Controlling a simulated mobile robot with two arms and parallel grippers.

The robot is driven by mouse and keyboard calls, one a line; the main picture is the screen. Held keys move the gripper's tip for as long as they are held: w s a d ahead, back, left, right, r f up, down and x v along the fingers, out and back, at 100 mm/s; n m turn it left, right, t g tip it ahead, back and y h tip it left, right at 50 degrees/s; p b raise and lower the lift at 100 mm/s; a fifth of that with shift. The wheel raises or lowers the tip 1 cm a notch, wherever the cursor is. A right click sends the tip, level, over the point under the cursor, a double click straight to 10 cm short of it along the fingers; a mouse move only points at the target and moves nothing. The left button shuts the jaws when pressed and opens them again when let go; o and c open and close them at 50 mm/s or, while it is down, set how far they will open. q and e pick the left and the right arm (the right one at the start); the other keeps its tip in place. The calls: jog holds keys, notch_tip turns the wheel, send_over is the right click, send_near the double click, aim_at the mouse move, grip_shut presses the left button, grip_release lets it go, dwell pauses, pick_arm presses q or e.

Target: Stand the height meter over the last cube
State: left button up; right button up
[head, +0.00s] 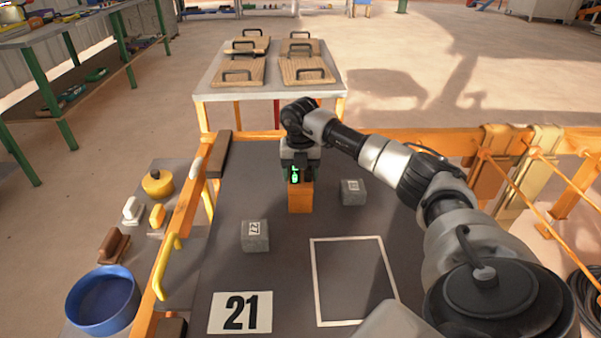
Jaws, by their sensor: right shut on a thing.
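My right gripper (299,160) points down at the far middle of the dark table and is shut on the height meter (300,197). The meter shows as an orange body, with a small green readout just above it. I cannot tell whether its foot touches the table or whether a cube is hidden inside or behind it. One grey cube (255,236) with a number label sits left of and nearer than the meter. Another grey labelled cube (353,192) sits just right of it, apart from it. My left gripper is out of view.
A white outlined rectangle (319,282) and a card reading 21 (240,312) lie on the near table. An orange rail with a yellow handle (167,266) edges the left side, beyond it a blue bowl (103,300). A pale table (270,90) with handled boards stands behind.

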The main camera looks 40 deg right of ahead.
aim_at(300, 173)
jog(key=shift+f, duration=0.15)
jog(key=o, duration=1.2)
jog(key=shift+c, duration=0.2)
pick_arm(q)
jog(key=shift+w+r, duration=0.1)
pick_arm(e)
jog(key=shift+r, duration=0.25)
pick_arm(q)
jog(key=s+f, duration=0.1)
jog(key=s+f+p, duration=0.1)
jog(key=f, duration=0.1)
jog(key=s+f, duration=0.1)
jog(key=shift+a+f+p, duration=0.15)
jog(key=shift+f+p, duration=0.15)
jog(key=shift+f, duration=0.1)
pick_arm(e)
notch_tip(300, 173, up, 12)
